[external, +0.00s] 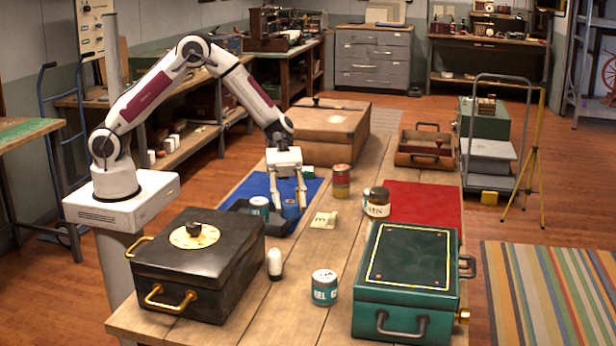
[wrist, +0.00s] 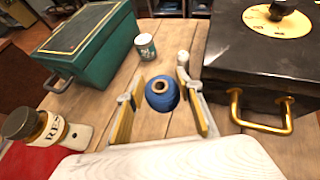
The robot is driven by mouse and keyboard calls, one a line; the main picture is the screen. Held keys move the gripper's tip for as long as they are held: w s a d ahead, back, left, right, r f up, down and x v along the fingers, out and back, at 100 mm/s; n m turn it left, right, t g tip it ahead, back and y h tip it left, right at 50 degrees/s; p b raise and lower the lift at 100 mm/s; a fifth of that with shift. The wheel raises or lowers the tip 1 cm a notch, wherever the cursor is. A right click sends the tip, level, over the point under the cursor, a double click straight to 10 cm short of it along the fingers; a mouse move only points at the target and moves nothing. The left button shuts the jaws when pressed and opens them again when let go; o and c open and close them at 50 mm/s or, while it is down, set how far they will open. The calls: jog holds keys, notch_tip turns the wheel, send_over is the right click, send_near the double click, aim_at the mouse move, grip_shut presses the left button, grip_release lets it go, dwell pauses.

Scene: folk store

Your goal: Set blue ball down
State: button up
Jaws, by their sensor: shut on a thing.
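The blue ball (wrist: 161,98) is a round blue thing with a tan ring around a dark hole on top. It sits between the two fingers of my gripper (wrist: 162,108) in the wrist view. In the external view my gripper (external: 291,203) points down over the table, shut on the blue ball (external: 290,211). The ball shows beside a teal can (external: 259,207) and a dark tray (external: 277,229) next to the blue mat (external: 257,187). I cannot tell whether the ball touches anything beneath it.
A black chest (external: 199,265) and a green case (external: 408,280) stand at the front of the wooden table (external: 285,315). A white bottle (external: 274,264), a labelled can (external: 325,287), jars (external: 377,203) and a red mat (external: 425,203) are nearby. Bare wood lies between them.

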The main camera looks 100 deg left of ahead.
jog(key=shift+f, duration=3.1)
jog(key=shift+f, duration=1.9)
jog(key=shift+f, duration=0.15)
jog(key=o, duration=0.9)
jog(key=shift+r, duration=0.2)
jog(key=shift+v, duration=6)
